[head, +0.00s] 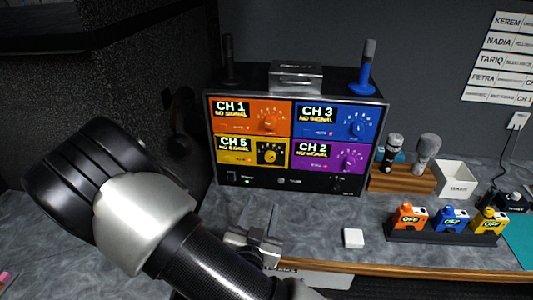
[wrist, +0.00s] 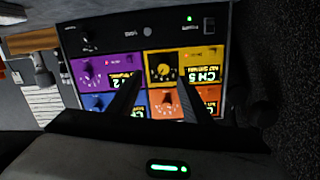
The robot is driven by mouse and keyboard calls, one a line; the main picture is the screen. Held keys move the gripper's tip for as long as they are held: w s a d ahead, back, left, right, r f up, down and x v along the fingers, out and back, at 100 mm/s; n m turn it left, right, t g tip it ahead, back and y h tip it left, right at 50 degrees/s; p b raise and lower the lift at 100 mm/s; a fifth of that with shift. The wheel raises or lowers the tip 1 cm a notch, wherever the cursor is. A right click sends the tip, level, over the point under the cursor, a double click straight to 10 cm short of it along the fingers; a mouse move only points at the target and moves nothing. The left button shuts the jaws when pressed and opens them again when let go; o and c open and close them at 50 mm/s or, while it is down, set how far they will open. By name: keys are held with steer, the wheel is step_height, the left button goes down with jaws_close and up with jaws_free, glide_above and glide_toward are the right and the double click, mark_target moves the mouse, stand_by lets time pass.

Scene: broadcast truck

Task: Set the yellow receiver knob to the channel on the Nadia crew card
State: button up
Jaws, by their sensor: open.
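The yellow receiver panel (head: 237,142) is the lower left of the receiver rack and its screen reads CH 5, NO SIGNAL. Its yellow knob (head: 270,156) sits on a dark dial at the panel's right. In the wrist view, which is upside down, the yellow knob (wrist: 163,70) appears between the two finger lines. My gripper (wrist: 159,83) is open and empty, pointing at the rack, apparently short of the knob. In the head view, my gripper (head: 262,220) is low in front of the rack. The Nadia crew card (head: 508,44) hangs on the wall at right; its channel is unreadable.
The orange panel (head: 230,115) reads CH 1, the blue CH 3 (head: 318,118), the purple CH 2 (head: 316,152). Mics in a wooden stand (head: 402,180), a white box (head: 455,178) and several coloured packs (head: 450,218) stand at right. A small white block (head: 353,238) lies on the counter.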

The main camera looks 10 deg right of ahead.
steer(key=r+n+t, duration=0.1)
steer(key=b, duration=0.7)
glide_toward(270, 159)
steer(key=p+x, duration=0.2)
steer(key=x, duration=0.6)
steer(key=shift+s, duration=0.1)
steer(key=shift+f, duration=0.1)
steer(key=c, duration=1.1)
